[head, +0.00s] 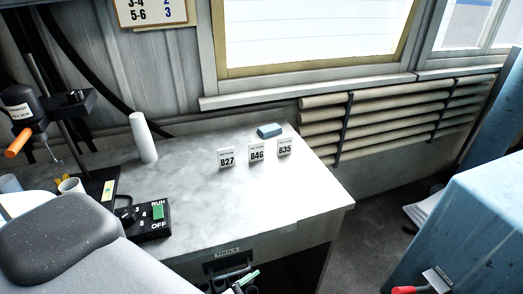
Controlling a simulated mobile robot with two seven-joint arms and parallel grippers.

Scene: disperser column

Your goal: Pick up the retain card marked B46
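The retain card marked B46 (256,152) stands upright on the pale grey bench top (205,205), toward its right end. It is the middle one of three small white cards in a slanting row. Card B27 (227,158) stands to its left and card B35 (285,147) to its right, with gaps between them. All three printed faces point toward me and nothing covers them. Neither of my grippers shows in the head view, so their state is hidden.
A blue block (270,131) lies behind the cards. A white cylinder (143,137) stands farther left. A RUN/OFF control box (145,220) and a stand with an orange handle (17,144) occupy the left. Bench between box and cards is clear. Blue surface (460,230) at right.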

